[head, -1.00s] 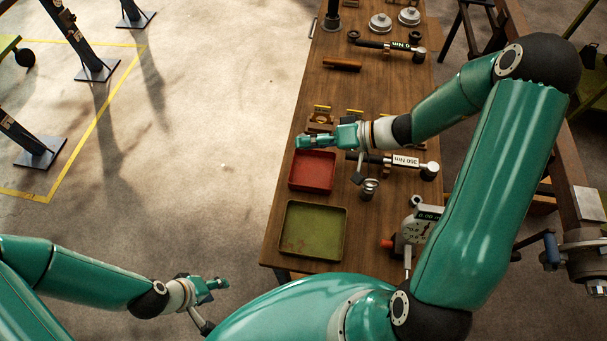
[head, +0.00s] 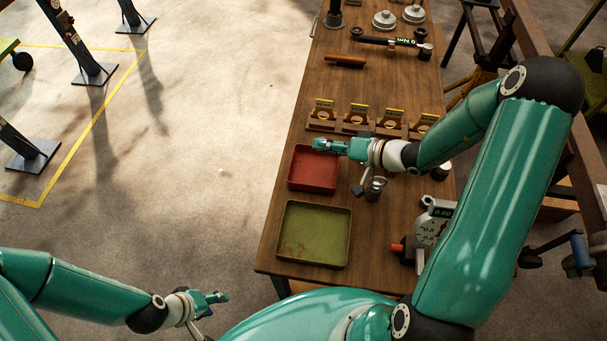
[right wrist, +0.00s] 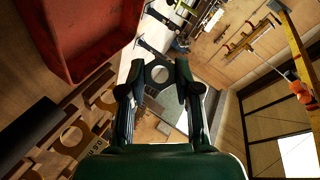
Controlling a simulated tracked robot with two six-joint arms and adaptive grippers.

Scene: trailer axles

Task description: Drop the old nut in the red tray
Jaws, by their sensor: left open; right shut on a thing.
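The red tray (head: 313,184) lies on the bench, and its wall also shows at the upper left of the right wrist view (right wrist: 105,62). My right gripper (head: 322,146) is over the tray's far edge in the head view. In the right wrist view, my right gripper (right wrist: 158,80) is shut on a nut (right wrist: 172,70), a dark ring held between the fingertips. The nut is too small to make out in the head view. My left gripper (head: 218,297) is open and empty, out over the floor left of the bench.
A green tray (head: 315,259) lies nearer than the red one. A wooden rack (head: 372,128) with yellow labels stands just beyond my right gripper. A coil spring (head: 376,188) and a gauge (head: 432,226) stand to the right. A torque wrench (head: 392,42) lies farther back.

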